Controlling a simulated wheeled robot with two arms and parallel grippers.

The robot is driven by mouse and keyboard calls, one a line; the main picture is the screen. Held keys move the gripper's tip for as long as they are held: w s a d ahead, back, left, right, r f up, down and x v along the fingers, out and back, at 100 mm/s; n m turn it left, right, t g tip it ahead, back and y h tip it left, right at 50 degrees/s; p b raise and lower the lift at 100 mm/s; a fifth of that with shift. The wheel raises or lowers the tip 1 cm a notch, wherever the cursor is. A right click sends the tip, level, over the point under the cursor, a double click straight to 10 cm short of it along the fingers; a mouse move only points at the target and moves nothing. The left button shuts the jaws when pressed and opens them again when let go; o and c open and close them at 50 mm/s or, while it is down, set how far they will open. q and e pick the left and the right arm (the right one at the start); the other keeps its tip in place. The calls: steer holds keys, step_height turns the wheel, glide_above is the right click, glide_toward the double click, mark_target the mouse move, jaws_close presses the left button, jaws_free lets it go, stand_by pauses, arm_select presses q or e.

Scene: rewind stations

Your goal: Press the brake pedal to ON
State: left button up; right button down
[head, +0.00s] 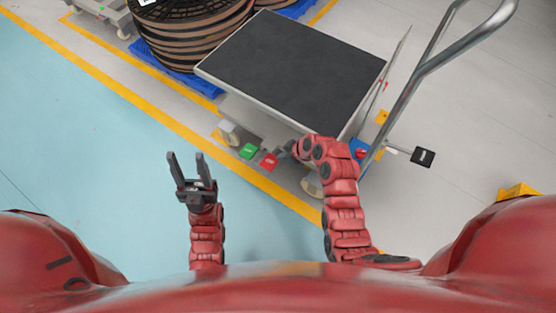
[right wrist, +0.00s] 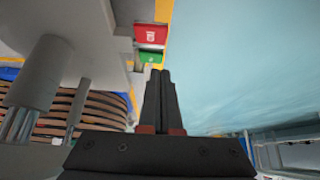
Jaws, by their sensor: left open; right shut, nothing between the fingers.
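A red pedal (head: 269,160) and a green pedal (head: 248,151) sit side by side low at the near edge of the lift cart (head: 222,80). In the right wrist view the red pedal (right wrist: 151,34) and the green pedal (right wrist: 149,57) show just beyond my right gripper's fingertips. Their markings are too small to read. My right gripper (right wrist: 160,72) is shut and empty, with a visible gap to the pedals; in the head view it is close to the red pedal's right side, partly hidden by my arm. My left gripper (head: 186,156) is open and empty over the floor.
A large cable reel (head: 190,30) stands on a blue pallet behind the cart. The cart's grey push handle (head: 430,62) rises at the right, with a black pad (head: 423,157) on a rod below. Yellow floor tape (head: 180,128) runs past the cart. The blue floor at left is clear.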

steer(key=b+x, duration=0.2)
steer(key=x, duration=0.7)
steer(key=shift+s+d+f+b, duration=0.15)
steer(key=shift+f+b, duration=0.1)
steer(key=shift+f, duration=0.4)
steer(key=shift+s+d+f+b, duration=0.1)
steer(key=shift+f+b, duration=0.15)
steer(key=shift+f, duration=0.45)
steer(key=shift+d+f+b, duration=0.15)
steer(key=shift+f+b, duration=0.1)
steer(key=shift+f, duration=0.4)
